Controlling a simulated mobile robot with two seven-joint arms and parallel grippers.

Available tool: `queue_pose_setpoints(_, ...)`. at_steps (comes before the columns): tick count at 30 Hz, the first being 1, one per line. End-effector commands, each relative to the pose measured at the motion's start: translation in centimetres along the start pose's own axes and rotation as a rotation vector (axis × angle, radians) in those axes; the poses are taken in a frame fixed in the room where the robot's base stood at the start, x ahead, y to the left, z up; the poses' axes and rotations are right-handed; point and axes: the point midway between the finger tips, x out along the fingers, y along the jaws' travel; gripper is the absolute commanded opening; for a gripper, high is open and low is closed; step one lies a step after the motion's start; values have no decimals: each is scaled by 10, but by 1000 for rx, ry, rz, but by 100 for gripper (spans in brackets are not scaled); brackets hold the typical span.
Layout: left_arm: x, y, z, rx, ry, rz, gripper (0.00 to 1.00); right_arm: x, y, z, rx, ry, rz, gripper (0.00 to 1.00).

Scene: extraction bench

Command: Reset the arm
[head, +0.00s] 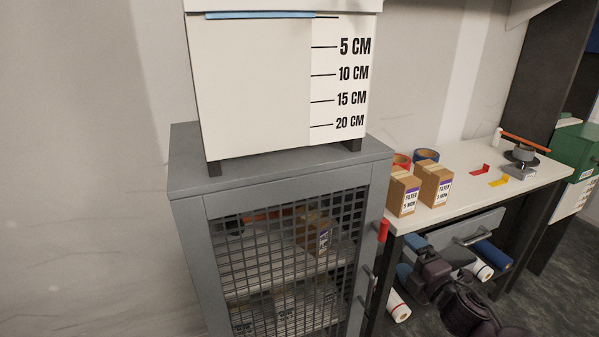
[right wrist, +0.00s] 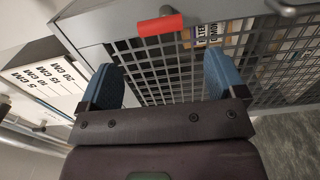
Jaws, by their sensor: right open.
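My right gripper (head: 406,258) is in the lower right of the head view, in front of the bench and to the right of the grey cabinet (head: 185,190). Its two blue fingers are spread apart with nothing between them. In the right wrist view the open gripper (right wrist: 163,78) faces the cabinet's mesh door (right wrist: 160,52), apart from it as far as I can tell. My dark right arm bends in from the bottom right. My left gripper is not in view.
The mesh door has a red handle (head: 383,230) and looks shut. A white box with a centimetre scale (head: 250,90) stands on the cabinet. Filter boxes (head: 435,186) and tape rolls stand on the white bench (head: 470,207). Rolls (head: 398,306) lie below it.

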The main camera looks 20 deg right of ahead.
Motion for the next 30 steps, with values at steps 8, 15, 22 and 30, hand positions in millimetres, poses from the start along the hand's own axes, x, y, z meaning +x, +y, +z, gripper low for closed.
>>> queue_pose_setpoints(8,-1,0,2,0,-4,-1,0,0,-3,4,179,-38,-22,89)
queue_pose_setpoints(15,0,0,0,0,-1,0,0,-29,-54,-27,700,-146,-135,89)
queue_pose_setpoints(22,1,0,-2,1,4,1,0,-95,-125,-80,1162,-302,-283,89)
queue_pose_setpoints(30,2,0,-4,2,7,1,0,-176,-179,-133,1430,-469,-384,89)
